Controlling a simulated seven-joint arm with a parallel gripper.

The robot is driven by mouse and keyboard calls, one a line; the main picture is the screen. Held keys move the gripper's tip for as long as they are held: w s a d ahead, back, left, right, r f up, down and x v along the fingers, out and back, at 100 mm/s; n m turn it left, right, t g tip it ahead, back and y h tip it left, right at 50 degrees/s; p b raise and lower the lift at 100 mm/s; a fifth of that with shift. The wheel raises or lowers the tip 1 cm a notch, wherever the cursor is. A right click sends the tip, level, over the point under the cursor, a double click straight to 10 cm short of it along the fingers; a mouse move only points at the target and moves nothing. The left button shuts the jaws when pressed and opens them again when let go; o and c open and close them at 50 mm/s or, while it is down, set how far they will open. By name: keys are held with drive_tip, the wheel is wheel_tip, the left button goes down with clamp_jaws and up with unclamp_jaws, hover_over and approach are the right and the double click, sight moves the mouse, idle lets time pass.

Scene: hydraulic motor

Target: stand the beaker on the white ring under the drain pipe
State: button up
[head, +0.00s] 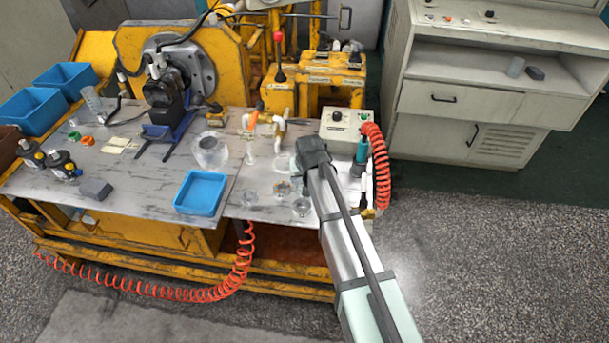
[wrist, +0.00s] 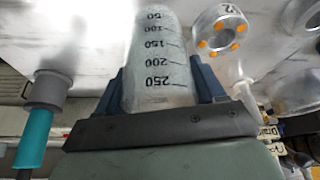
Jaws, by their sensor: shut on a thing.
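My gripper (head: 298,160) is at the right part of the bench, beside the white pipes. In the wrist view its blue fingers (wrist: 163,85) are shut on the clear beaker (wrist: 160,60), one on each side. The beaker's 250 mark is near the palm and its 50 mark is farthest away. In the head view the beaker shows as a faint clear shape (head: 283,162) left of the gripper. A white bent pipe (head: 279,124), likely the drain pipe, stands behind it. A pale round spot (head: 250,159) lies left of the beaker; I cannot tell whether it is the white ring.
A clear ring with orange dots (head: 283,188) lies in front of the beaker, near other clear pieces (head: 301,207). A control box (head: 346,125) and red coiled hose (head: 379,165) are at right.

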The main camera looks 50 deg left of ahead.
drive_tip(key=shift+f, duration=0.1)
drive_tip(key=o, duration=1)
drive_tip(key=shift+o, duration=0.2)
drive_tip(key=v, duration=1.2)
